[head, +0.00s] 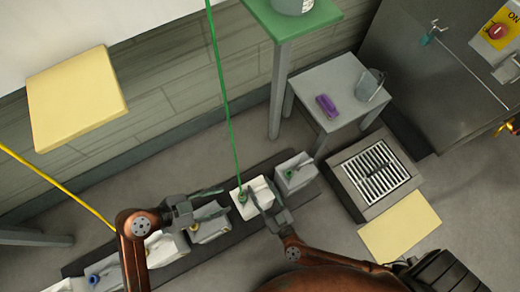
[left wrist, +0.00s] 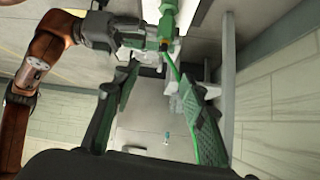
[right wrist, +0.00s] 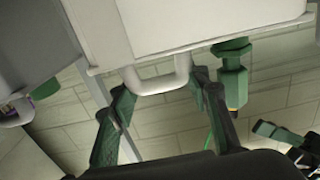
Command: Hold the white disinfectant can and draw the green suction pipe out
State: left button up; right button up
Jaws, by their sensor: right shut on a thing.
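The white disinfectant can (head: 256,189) stands in a row of cans on a dark mat. My right gripper (head: 270,208) is shut on its handle (right wrist: 155,82), seen in the right wrist view. The green suction pipe (head: 224,100) runs from the green fitting (right wrist: 234,75) on the can up past the top edge of the head view. My left gripper (head: 222,200) is open just left of the can. In the left wrist view its fingers (left wrist: 160,112) are apart, and the pipe (left wrist: 174,68) passes near the right finger. Its lower end is hidden in the can.
Other cans (head: 208,223) and (head: 295,173) stand close on both sides along the dark mat (head: 190,262). A yellow hose (head: 55,185) runs at the left. A grey stool (head: 330,85) and a floor grate (head: 372,172) are at the right.

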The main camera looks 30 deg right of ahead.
aim_at(242, 196)
pick_arm(q)
jog(key=s+d+r+m+g+y, duration=0.1)
jog(key=s+d+m+g+y, duration=0.2)
jog(key=d+m, duration=1.1)
jog(key=a+f+m+t+y, duration=0.1)
jog(key=m+y, duration=0.1)
jog(key=m, duration=0.4)
jog(key=w+a+m+t+y, duration=0.1)
jog(key=a+m+y, duration=0.1)
jog(key=m, duration=0.4)
jog(key=w+a+f+m+t+y, duration=0.1)
jog(key=a+m+y, duration=0.1)
jog(key=m, duration=0.4)
jog(key=shift+w+a+f+m+y, duration=0.2)
jog(key=shift+w+f+m+y, duration=0.05)
jog(key=shift+f+m+y, duration=0.1)
jog(key=shift+w+a+f+m+y, duration=0.1)
jog(key=shift+w+a+m+y, duration=0.2)
jog(key=shift+m, duration=0.35)
jog(key=shift+a+f, duration=0.1)
jog(key=shift+f, duration=4.4)
jog(key=shift+c, duration=0.3)
grip_shut()
